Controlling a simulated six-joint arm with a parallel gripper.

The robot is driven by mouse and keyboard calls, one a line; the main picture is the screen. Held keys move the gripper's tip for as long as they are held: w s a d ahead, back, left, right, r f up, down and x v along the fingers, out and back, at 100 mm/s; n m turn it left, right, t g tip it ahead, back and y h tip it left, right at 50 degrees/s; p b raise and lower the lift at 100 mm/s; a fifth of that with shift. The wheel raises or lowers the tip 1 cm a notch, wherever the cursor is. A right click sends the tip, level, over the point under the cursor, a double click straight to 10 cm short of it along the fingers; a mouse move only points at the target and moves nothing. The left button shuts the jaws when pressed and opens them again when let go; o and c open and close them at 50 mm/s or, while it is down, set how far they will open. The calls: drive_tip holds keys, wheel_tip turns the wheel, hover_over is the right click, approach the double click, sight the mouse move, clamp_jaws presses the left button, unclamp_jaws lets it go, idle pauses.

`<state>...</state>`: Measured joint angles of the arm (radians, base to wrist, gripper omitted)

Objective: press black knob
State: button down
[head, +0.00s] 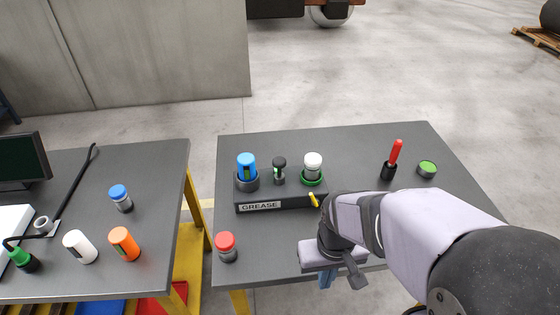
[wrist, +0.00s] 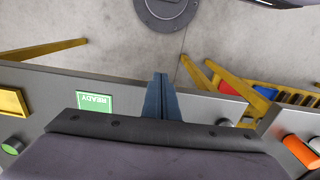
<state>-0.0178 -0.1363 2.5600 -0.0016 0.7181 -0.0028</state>
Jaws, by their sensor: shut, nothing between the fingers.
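A black knob (head: 279,164) with a dark round top stands upright in the middle of the black GREASE block (head: 290,203), between a blue-capped canister (head: 246,166) and a white-capped canister (head: 313,165). A short yellow lever (head: 314,200) sticks out at the block's right front. My gripper (head: 327,278) is near the table's front edge, to the front and right of the block and apart from the knob. Its blue fingers are together and empty, as the wrist view also shows (wrist: 160,98). The knob is not seen in the wrist view.
A red-capped canister (head: 226,246) stands at the table's front left. A red-handled tool (head: 393,160) and a green-topped tin (head: 427,168) are at the right. The wrist view shows a green READY panel (wrist: 95,101). A second table with canisters stands left, across a gap.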

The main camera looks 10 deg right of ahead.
drive_tip(key=a+f+n+b, duration=0.2)
drive_tip(key=a+f+b, duration=0.3)
drive_tip(key=a+f, duration=0.15)
drive_tip(key=w+a+t, duration=0.1)
drive_tip(key=w, duration=0.1)
drive_tip(key=w+t+y, duration=0.1)
drive_tip(key=w, duration=0.2)
drive_tip(key=w+a+t, duration=0.1)
drive_tip(key=w, duration=0.2)
drive_tip(key=shift+w+a+r+m+t+y, duration=0.1)
drive_tip(key=shift+w+a+m+t+y, duration=0.2)
drive_tip(key=shift+a+t, duration=0.1)
drive_tip(key=w+d+r+t, duration=0.1)
drive_tip(key=w+r+t, duration=0.4)
drive_tip(key=w+r, duration=0.3)
drive_tip(key=w+d+r+m+t+h, duration=0.1)
drive_tip(key=w+d+r+t, duration=0.1)
drive_tip(key=w+r+t, duration=0.4)
wheel_tip(320, 180, up, 3)
drive_tip(key=shift+w+d+r+m+h, duration=0.2)
drive_tip(key=shift+w+d+m+h, duration=0.1)
drive_tip(key=shift+w, duration=0.7)
drive_tip(key=shift+w, duration=0.1)
